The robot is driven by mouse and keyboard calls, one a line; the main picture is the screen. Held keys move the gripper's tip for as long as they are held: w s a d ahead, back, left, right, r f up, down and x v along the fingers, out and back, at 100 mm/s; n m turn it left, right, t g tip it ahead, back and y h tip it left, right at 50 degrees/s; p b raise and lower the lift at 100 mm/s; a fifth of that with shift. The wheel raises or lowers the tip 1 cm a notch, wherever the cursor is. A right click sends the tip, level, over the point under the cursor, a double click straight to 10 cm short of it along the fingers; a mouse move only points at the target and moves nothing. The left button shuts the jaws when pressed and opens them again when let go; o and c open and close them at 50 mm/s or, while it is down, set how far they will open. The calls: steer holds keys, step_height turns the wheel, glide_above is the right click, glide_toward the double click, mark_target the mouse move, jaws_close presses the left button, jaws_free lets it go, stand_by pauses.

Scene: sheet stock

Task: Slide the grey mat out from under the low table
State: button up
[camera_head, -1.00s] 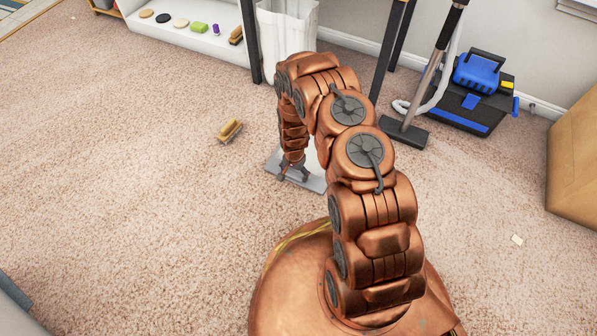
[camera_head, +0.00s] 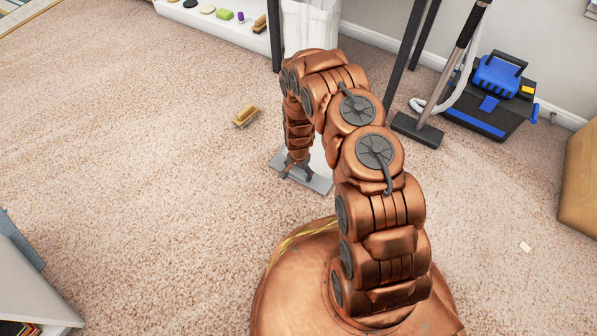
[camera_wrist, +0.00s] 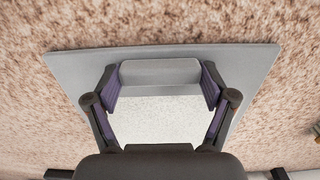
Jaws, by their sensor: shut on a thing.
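The grey mat (camera_head: 321,184) lies on the carpet below my arm in the head view, partly hidden by it. In the wrist view the mat (camera_wrist: 245,62) is a flat grey sheet with a raised grey block on it. My gripper (camera_head: 296,173) points down at the mat. In the wrist view my gripper (camera_wrist: 160,87) has its two fingers on either side of the raised block, shut on it. A pale area shows below the block. I cannot make out a low table for certain; tall dark posts (camera_head: 408,45) stand behind my arm.
A brush (camera_head: 245,117) lies on the carpet left of the mat. A vacuum cleaner head (camera_head: 418,129) and a blue-and-black toolbox (camera_head: 490,110) stand at the right. A wooden cabinet (camera_head: 580,180) is at the right edge. Open carpet lies at the left.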

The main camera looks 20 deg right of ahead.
steer(key=o, duration=1.3)
steer(key=shift+r, duration=6.05)
steer(key=s+a+r+n+p, duration=0.15)
steer(key=s+r+p, duration=0.45)
steer(key=r, duration=1)
steer(key=s+r+n+p, duration=0.1)
steer(key=r+n+p, duration=0.1)
steer(key=r+p, duration=1.1)
steer(key=s+a+r+n+p, duration=0.1)
steer(key=s+r+p, duration=0.3)
steer(key=r, duration=1.6)
steer(key=s+r+n+p, duration=0.2)
steer(key=s+r+p, duration=0.4)
steer(key=r, duration=0.5)
steer(key=s+r+n+g+p, duration=0.1)
steer(key=s+r+n+p, duration=0.1)
steer(key=s+r+p, duration=0.5)
steer(key=s+a+r+n+p, duration=0.1)
steer(key=s+r+n+p, duration=0.1)
steer(key=s+r+p, duration=0.5)
steer(key=shift+s+a+r+g, duration=0.15)
steer(key=shift+s+r, duration=0.55)
steer(key=shift+r, duration=0.9)
steer(key=shift+s+d+r+g, duration=0.1)
steer(key=shift+s+r, duration=0.55)
steer(key=shift+r, duration=0.9)
steer(key=shift+s+a+r+g, duration=0.15)
steer(key=shift+s+r, duration=0.55)
steer(key=shift+r, duration=0.9)
